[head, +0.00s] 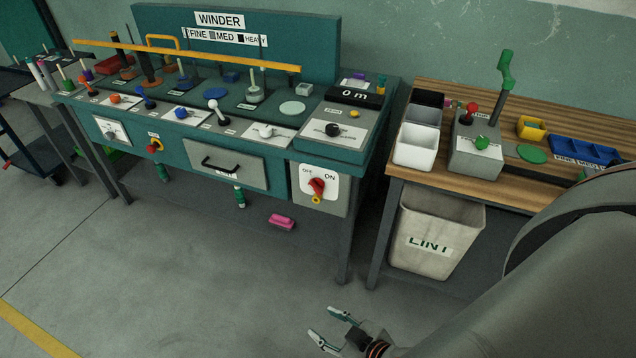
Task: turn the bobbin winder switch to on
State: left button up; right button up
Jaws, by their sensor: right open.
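The winder bench (270,175) is a teal machine at the back, with a "WINDER" sign (220,20) on its back panel. At the right end of its front, a white plate (333,190) marked OFF at left and ON at right carries a red rotary switch (317,186). A yellow ring-like part (316,199) shows just below the red knob. Its exact setting is too small to tell. My right gripper (322,325) is open and empty, low over the floor at bottom centre, well below and apart from the switch. My left gripper is out of view.
A "LINT" bin (435,235) is beneath. A pink object (281,221) lies under the bench. The floor in front is clear.

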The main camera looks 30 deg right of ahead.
aim_at(317, 184)
jog(key=j+z, duration=0.1)
jog(key=z, duration=0.65)
jog(key=i+j+z, duration=0.1)
jog(key=j+z, duration=0.25)
jog(key=i+j+z, duration=0.1)
jog(key=j+z, duration=0.3)
jog(key=j, duration=0.15)
jog(key=j+z, duration=0.25)
jog(key=j, duration=1.15)
jog(key=k+j, duration=0.15)
jog(key=j, duration=0.3)
